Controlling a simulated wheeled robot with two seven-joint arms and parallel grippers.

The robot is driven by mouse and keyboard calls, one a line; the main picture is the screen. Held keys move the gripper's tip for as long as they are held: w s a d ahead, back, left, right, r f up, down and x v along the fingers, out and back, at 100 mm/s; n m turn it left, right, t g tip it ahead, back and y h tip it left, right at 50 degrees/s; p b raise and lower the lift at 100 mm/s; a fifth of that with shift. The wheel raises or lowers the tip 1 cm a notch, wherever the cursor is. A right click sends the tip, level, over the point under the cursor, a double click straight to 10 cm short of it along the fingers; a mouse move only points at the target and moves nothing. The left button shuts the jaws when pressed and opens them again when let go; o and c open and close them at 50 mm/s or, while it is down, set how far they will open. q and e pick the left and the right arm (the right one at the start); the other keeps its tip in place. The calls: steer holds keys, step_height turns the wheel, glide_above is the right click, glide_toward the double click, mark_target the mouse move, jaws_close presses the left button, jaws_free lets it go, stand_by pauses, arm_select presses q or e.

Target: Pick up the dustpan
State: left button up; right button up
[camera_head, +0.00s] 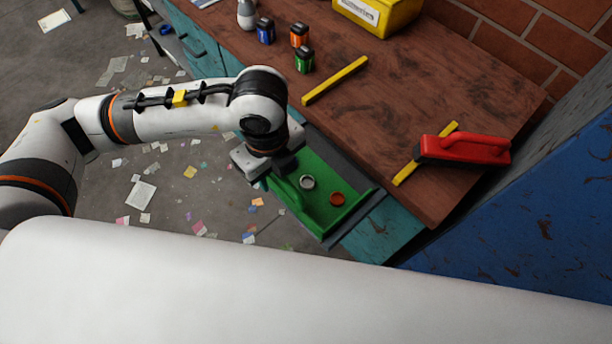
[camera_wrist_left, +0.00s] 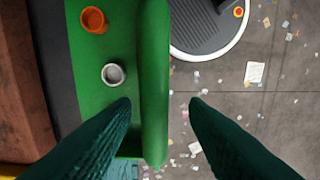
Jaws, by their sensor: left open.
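The dustpan (camera_head: 352,203) appears to be the green pan with a raised handle at the bench's near edge; it also shows in the left wrist view (camera_wrist_left: 154,60). A grey ring-like piece (camera_head: 307,182) and an orange one (camera_head: 337,199) lie in it. My left gripper (camera_wrist_left: 160,103) is open, its dark fingers on either side of the green handle in the wrist view. The gap in height between fingers and handle cannot be judged. In the head view my left wrist hides the pan's far end. My right gripper is not in view.
A red-handled tool (camera_head: 465,149) rests across a yellow strip (camera_head: 405,173) on the brown bench top (camera_head: 375,115). Another yellow strip (camera_head: 335,81), small batteries (camera_head: 304,60) and a yellow bin (camera_head: 385,12) stand farther back. Paper scraps litter the floor.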

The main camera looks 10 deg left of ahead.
mark_target(280, 187)
arm_select(q)
steer(key=f, duration=0.5)
steer(key=shift+d+f, duration=0.3)
steer(key=shift+d, duration=0.05)
steer(key=shift+c, duration=0.5)
jaws_close()
